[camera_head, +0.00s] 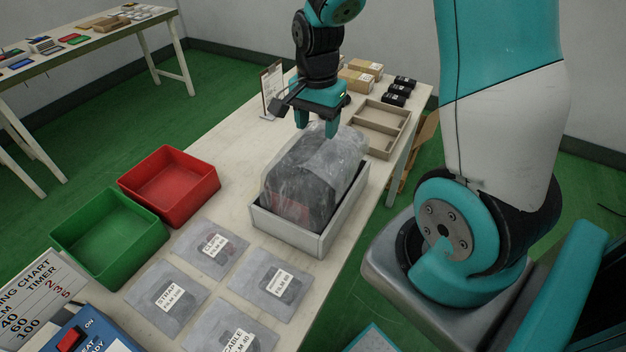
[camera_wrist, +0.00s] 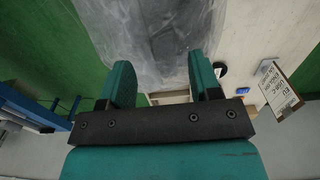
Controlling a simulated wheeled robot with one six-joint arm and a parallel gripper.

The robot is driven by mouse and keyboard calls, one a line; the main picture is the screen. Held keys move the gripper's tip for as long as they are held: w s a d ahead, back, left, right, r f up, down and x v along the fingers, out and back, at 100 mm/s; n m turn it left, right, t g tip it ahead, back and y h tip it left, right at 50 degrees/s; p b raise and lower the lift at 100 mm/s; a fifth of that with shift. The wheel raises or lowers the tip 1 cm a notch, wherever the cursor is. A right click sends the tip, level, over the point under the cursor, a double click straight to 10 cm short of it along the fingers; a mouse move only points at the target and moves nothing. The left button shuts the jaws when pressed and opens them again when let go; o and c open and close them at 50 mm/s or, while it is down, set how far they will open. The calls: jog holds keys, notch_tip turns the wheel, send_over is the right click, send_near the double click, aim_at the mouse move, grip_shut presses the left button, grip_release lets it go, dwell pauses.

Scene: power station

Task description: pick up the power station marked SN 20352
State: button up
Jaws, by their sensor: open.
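A dark bulky unit wrapped in cloudy clear plastic (camera_head: 310,178), likely the power station, sits in a shallow pale tray (camera_head: 285,236) on the table. Reddish print shows through its near side, but no SN marking is readable. My gripper (camera_head: 318,132) points down at the far top end of the wrapping, with its fingers apart. In the wrist view the plastic (camera_wrist: 155,28) lies beyond and between my open fingers (camera_wrist: 160,65). I cannot tell whether the fingertips touch the wrapping.
A red bin (camera_head: 170,184) and a green bin (camera_head: 108,236) stand left of the tray. Several labelled flat bags (camera_head: 270,283) lie in front. An empty divided wooden tray (camera_head: 380,126), cartons (camera_head: 362,70) and black packs (camera_head: 396,92) are behind. A sign (camera_head: 271,88) stands at the far left edge.

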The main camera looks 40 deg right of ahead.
aim_at(313, 143)
jog(key=f, duration=0.2)
jog(key=a+f+p, duration=0.1)
jog(key=f, duration=0.1)
jog(key=shift+f, duration=0.65)
grip_shut()
jog(key=shift+w, duration=0.1)
dwell(0.7)
jog(key=shift+r, duration=0.1)
